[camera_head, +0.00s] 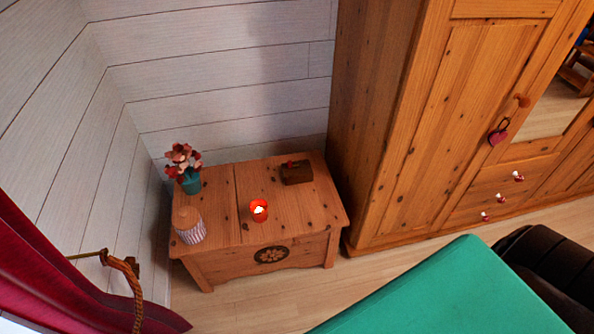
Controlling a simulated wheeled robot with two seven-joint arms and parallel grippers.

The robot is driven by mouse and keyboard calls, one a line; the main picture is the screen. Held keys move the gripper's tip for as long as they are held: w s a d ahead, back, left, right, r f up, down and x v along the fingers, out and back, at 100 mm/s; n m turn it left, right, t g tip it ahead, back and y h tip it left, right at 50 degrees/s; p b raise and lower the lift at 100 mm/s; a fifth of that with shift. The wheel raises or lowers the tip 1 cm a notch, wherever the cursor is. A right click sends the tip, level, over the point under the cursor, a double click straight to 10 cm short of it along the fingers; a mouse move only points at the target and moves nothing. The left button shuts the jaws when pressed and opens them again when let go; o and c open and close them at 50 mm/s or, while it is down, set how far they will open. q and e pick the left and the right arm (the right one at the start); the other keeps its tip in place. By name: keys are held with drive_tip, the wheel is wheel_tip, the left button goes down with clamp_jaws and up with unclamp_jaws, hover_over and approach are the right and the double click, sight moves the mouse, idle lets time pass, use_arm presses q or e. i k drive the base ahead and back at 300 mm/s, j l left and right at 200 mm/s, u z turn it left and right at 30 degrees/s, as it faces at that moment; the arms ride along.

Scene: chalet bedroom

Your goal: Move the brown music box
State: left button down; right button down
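The brown music box (297,173) is a small dark wooden box with a bit of red on its top left. It sits on the top of a wooden chest (218,200), toward the back right, near the wardrobe side. Nothing touches it in this view. Neither my left nor my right gripper shows in the head view.
On the chest stand a lit red candle holder (259,211), a striped jar (188,225) and a flower pot (185,168). A tall wardrobe (420,120) stands right. A green surface (455,295) fills the lower right. Floor (265,305) shows before the chest.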

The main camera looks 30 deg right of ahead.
sight(304, 173)
drive_tip(key=i+l, duration=0.85)
drive_tip(key=k+l+z, duration=0.05)
